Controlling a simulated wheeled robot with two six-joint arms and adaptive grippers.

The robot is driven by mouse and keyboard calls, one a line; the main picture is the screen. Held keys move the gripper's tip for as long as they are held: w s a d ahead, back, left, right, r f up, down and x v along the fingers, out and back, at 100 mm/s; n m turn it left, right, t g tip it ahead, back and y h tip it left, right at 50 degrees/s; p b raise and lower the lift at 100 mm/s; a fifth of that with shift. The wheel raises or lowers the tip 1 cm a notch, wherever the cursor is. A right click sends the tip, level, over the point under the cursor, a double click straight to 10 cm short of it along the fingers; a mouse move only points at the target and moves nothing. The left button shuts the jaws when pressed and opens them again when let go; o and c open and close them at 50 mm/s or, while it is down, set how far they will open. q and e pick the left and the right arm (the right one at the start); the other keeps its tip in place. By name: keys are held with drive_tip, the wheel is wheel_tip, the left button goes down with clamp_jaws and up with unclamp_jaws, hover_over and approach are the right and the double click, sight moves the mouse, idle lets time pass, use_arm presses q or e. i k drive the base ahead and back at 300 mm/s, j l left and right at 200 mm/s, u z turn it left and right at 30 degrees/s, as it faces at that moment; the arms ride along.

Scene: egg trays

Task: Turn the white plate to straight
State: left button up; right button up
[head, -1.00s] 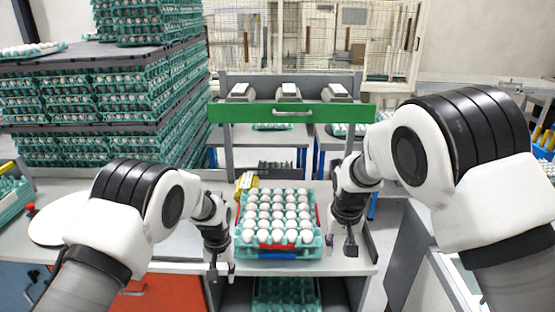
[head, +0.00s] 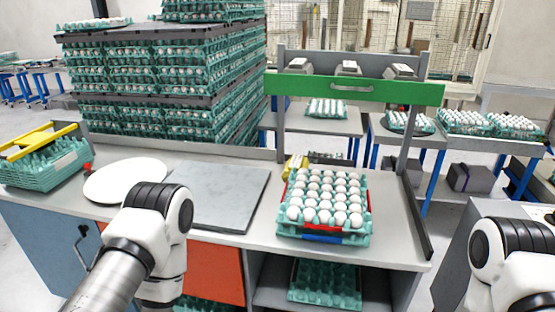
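The white plate (head: 122,181) is a round, flat disc lying on the left part of the grey worktop in the head view. My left arm comes up in front of the counter, just below and right of the plate, and hides nearly none of it. My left gripper is not visible; only arm links show. My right arm shows at the lower right edge, and its gripper is also out of view. Nothing of mine visibly touches the plate.
A grey flat slab (head: 215,196) lies right of the plate. A teal egg tray (head: 352,238) full of white eggs sits further right. Stacked green trays with a yellow frame (head: 45,170) stand at the left end. A green bar (head: 405,92) spans above the counter.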

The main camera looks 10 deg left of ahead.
sight(110, 185)
drive_tip(key=u, duration=1.35)
drive_tip(key=i+j+z, duration=0.5)
drive_tip(key=z, duration=0.25)
drive_tip(key=i+j+z, duration=0.15)
drive_tip(key=j+z, duration=0.2)
